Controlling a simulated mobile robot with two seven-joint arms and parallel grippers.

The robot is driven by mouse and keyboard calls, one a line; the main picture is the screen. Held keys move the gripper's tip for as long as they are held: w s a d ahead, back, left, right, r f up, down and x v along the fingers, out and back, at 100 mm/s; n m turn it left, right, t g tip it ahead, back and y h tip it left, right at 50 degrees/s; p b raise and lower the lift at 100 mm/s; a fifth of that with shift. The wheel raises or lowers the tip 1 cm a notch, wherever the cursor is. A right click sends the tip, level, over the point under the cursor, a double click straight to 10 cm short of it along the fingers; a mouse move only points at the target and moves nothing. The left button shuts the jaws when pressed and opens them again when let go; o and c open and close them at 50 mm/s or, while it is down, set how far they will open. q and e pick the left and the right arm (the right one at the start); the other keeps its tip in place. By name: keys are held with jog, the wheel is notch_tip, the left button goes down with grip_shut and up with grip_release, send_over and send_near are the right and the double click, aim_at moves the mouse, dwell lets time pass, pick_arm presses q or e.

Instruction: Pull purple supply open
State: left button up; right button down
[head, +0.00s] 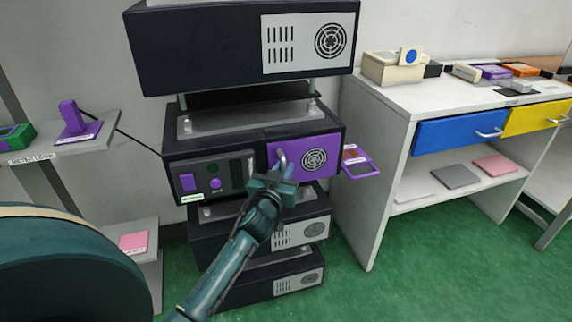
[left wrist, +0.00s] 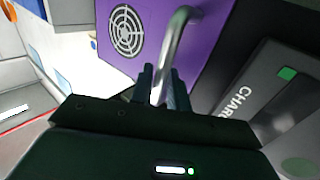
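The purple supply panel (head: 328,149) with a round fan grille is on the front right of a dark rack unit (head: 178,146). It looks flush with the unit's front. A curved metal handle (head: 281,160) stands at its left side. My left gripper (head: 276,176) is at the handle in the head view and hides its lower part. In the left wrist view, the handle (left wrist: 176,45) passes between the close-set fingers of my left gripper (left wrist: 163,86), which appear shut on it. The purple panel (left wrist: 160,22) fills the top there. My right gripper is not in view.
A grey control panel (head: 207,168) is left of the purple panel. More dark units stand above (head: 200,45) and below (head: 205,230). A purple tray-like piece (head: 364,168) juts out at right, near a white desk (head: 362,230). Green floor (head: 440,270) is clear in front.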

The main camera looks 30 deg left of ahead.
pick_arm(q)
jog(key=shift+w, duration=0.1)
grip_shut()
dwell(0.4)
